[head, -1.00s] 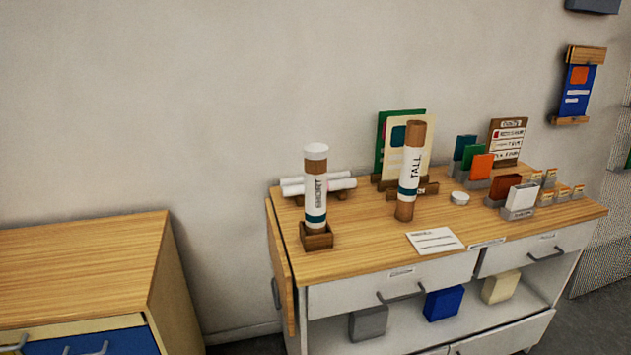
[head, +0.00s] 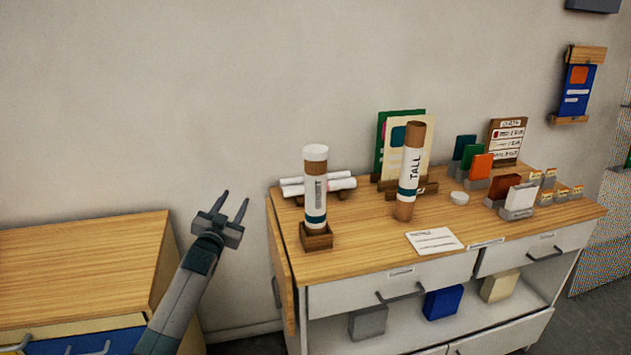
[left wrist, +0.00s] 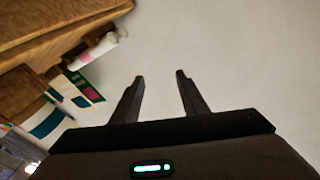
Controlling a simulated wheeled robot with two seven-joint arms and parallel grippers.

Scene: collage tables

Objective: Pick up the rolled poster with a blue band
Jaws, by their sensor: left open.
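White rolled posters (head: 338,183) lie on a low wooden rack behind the SHORT tube on the right-hand table; no blue band is clear on them. The upright SHORT tube (head: 316,190) has a white cap and a teal-blue band, and stands in a wooden block, partly hiding the rolls. The TALL tube (head: 409,170) also has a teal-blue band. My left gripper (head: 236,200) is open and empty, left of the table and apart from the rolls. In the left wrist view its fingers (left wrist: 160,82) frame bare wall, and a roll with a pinkish part (left wrist: 92,50) shows upper left. My right gripper is not in view.
A bare wooden cabinet top (head: 75,265) is at left, with a gap between the two.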

